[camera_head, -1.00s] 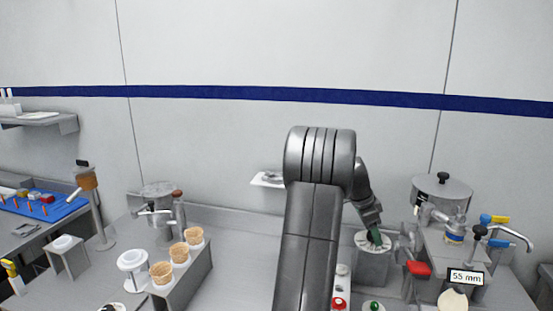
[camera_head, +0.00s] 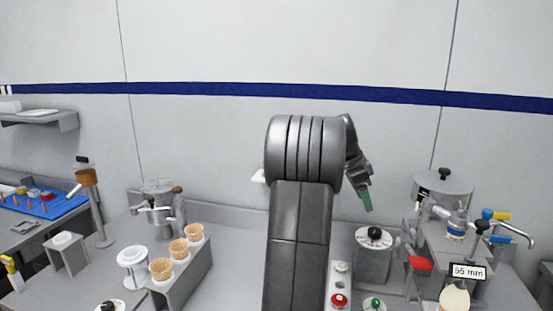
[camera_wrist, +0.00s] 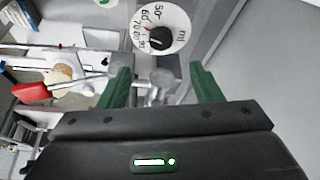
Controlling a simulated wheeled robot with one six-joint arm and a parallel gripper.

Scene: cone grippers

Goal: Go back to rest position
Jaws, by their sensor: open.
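My gripper (camera_head: 367,203) has green fingers and hangs in the air above and a little left of a grey dial unit with a white numbered face and black knob (camera_head: 374,237). In the wrist view the two green fingers of my gripper (camera_wrist: 160,85) are spread apart with nothing between them. The dial (camera_wrist: 160,29) lies beyond the fingertips there, apart from them. My arm rises in the middle of the head view and hides part of the bench and wall behind it.
A stand with several cones (camera_head: 180,270) is left of my arm. A red button (camera_head: 339,300) and a green button (camera_head: 374,304) lie in front of the dial. A machine with coloured taps and a "55 mm" label (camera_head: 467,271) stands at the right. The wall space above is clear.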

